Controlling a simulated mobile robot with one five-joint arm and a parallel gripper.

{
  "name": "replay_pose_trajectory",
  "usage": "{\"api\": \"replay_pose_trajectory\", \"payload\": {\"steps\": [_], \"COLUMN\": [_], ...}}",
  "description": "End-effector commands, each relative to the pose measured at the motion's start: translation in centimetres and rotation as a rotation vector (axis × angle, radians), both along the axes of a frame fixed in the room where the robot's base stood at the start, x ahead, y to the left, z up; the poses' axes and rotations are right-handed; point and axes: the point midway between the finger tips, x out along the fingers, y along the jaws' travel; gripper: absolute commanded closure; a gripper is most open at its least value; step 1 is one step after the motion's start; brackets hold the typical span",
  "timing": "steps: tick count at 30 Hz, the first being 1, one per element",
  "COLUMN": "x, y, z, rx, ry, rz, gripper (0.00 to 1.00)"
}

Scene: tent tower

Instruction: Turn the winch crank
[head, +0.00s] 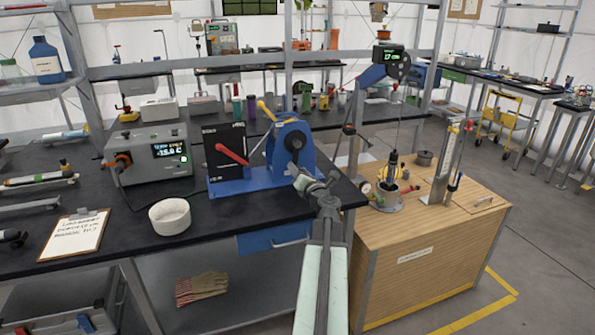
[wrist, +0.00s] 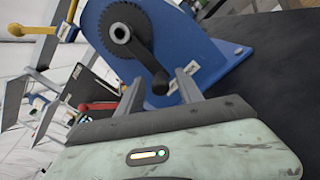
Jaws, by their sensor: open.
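The blue winch (head: 283,137) stands on a blue base on the dark workbench, near its right edge. In the wrist view, the winch (wrist: 195,50) fills the upper middle, with a black toothed wheel on its face. The black winch crank (wrist: 138,58) runs from the wheel's hub down to a rounded knob (wrist: 160,82). My gripper (head: 302,180) is in front of the winch. In the wrist view, my gripper (wrist: 160,80) is open, and the knob appears between its two fingertips. I cannot tell whether a finger touches the knob.
A black panel with a red lever (head: 231,153) stands left of the winch, and a yellow handle (head: 265,110) rises behind it. A wooden cabinet (head: 410,268) with a cable rig stands to the right.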

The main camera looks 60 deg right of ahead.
Motion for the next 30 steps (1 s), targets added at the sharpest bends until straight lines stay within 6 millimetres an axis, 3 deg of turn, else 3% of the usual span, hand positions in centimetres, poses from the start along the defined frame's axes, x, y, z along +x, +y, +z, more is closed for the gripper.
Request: {"api": "replay_pose_trajectory", "payload": {"steps": [9,12,30], "x": [-4.9,-5.7,-5.6], "y": [3.7,4.1,4.0], "z": [-0.1,-0.1,-0.1], "rx": [0.0,0.001,0.0], "ry": [0.0,-0.001,0.0], "rz": [-0.001,-0.001,0.0], "gripper": [0.57,0.57,0.57]}}
